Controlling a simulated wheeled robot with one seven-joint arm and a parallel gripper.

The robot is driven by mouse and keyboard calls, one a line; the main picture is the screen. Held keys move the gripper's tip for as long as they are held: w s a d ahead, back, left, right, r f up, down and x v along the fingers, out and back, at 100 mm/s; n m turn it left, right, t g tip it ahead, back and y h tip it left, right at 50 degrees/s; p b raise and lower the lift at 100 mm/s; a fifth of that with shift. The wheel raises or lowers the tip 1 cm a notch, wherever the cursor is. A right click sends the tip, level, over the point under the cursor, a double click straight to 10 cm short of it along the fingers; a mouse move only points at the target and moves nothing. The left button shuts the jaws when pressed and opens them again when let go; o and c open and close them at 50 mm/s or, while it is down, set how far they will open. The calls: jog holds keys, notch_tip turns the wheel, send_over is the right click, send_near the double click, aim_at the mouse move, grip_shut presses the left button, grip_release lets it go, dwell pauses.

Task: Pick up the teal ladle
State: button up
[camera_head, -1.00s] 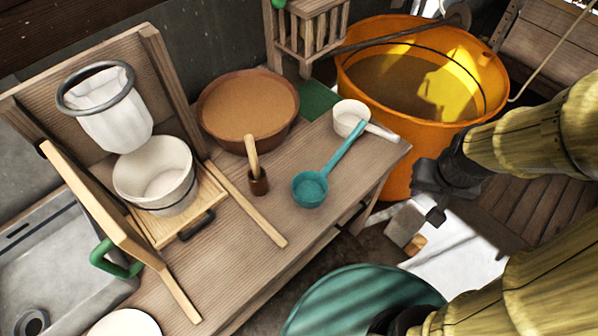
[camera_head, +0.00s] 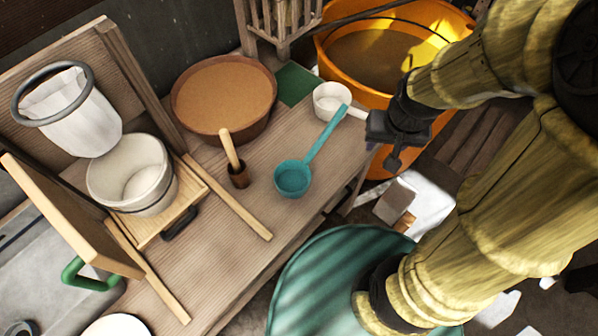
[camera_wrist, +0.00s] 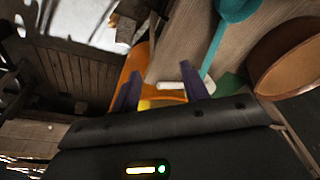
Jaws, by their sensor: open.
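The teal ladle (camera_head: 293,178) lies on the wooden bench, its bowl toward the front and its handle slanting up to the right, the tip resting by the white ladle's cup. It also shows at the top of the wrist view (camera_wrist: 216,40). My gripper (camera_head: 393,160) hangs to the right of the teal ladle, past the bench edge and apart from it. In the wrist view my gripper (camera_wrist: 160,85) has its two dark fingers spread with nothing held between them. The teal ladle is to the upper right of the fingers there.
A white ladle (camera_head: 332,97) stands by the teal handle. A brown bowl (camera_head: 222,95) and a small wooden cup with a pestle (camera_head: 238,176) are left of the ladle. An orange tub (camera_head: 335,62) is behind my gripper. The bench (camera_head: 255,265) is bare in front.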

aim_at(319, 142)
jog(key=w+a+f+m+p, duration=0.1)
jog(key=w+a+m, duration=0.1)
jog(key=w+a, duration=0.3)
jog(key=w+a+f+m+g+y, duration=0.1)
jog(key=w+a+f+m, duration=0.1)
jog(key=w+a, duration=0.3)
jog(key=shift+a+f+m+g+y+p, duration=0.25)
jog(key=shift+a+m+g+y+p, duration=0.1)
jog(key=shift+a+m, duration=0.4)
jog(key=shift+w+f, duration=0.1)
jog(key=f, duration=0.4)
jog(key=a+f+b, duration=0.1)
jog(key=f, duration=0.3)
jog(key=w+f, duration=0.1)
jog(key=f, duration=0.3)
jog(key=shift+a, duration=0.4)
jog(key=shift+r, duration=0.1)
jog(key=f, duration=0.3)
jog(key=f+b, duration=0.1)
jog(key=f, duration=0.1)
jog(key=shift+w+a+f, duration=0.15)
jog(key=shift+w+a, duration=0.05)
jog(key=shift+w, duration=0.05)
jog(key=shift+c, duration=0.3)
